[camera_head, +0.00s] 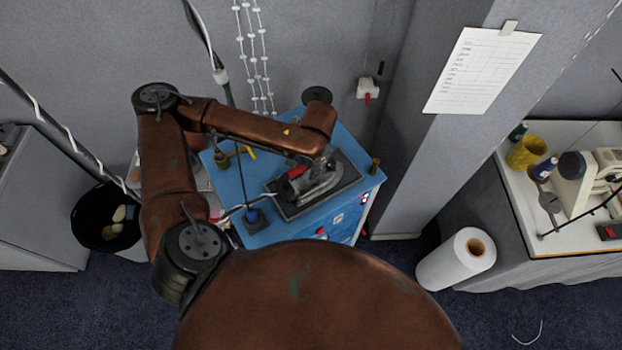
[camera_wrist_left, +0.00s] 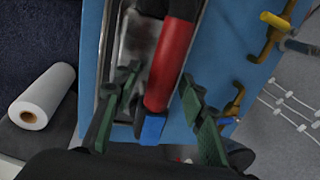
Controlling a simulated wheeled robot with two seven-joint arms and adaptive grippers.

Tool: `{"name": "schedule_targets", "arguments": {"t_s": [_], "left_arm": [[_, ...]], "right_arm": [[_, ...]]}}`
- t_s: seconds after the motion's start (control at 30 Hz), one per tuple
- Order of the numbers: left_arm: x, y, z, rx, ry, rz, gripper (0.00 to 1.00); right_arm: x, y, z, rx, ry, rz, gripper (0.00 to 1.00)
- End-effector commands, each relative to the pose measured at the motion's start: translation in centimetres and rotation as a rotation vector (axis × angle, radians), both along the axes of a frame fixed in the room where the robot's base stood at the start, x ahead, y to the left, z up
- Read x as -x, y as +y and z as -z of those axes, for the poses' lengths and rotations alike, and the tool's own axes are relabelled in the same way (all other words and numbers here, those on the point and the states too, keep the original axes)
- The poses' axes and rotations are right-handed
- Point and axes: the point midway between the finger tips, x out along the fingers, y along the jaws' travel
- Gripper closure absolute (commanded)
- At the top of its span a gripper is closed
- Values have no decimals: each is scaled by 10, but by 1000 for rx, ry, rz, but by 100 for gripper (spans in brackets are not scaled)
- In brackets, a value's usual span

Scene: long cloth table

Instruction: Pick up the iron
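The iron (camera_head: 322,187) has a grey metal body and a red handle (camera_head: 297,172). It rests on a dark tray (camera_head: 289,212) on top of a blue cabinet (camera_head: 266,167). My left gripper (camera_head: 314,165) is low over the iron, and its fingers are hard to make out in the head view. In the left wrist view my left gripper (camera_wrist_left: 160,76) is open, its green-padded fingers on either side of the red handle (camera_wrist_left: 171,62) with a blue end piece (camera_wrist_left: 152,128). I cannot tell whether a finger touches it. My right gripper is not in view.
A grey pillar (camera_head: 412,150) rises right of the cabinet. A white roll (camera_head: 452,264) stands on the floor. A table with a sewing machine (camera_head: 575,185) is at the right. A black bin (camera_head: 103,217) is at the left.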

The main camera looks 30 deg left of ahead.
Motion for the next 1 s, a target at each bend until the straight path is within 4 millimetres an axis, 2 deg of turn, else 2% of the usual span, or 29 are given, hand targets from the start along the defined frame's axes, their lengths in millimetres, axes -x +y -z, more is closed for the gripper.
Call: {"name": "schedule_targets", "arguments": {"t_s": [0.07,0.5,1.0], "left_arm": [[0,0,0,0,0,0,69],[0,0,-1,-1,0,0,99],[-2,0,-3,0,-8,0,100]], "right_arm": [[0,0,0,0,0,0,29],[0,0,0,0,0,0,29],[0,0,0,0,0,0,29]]}}
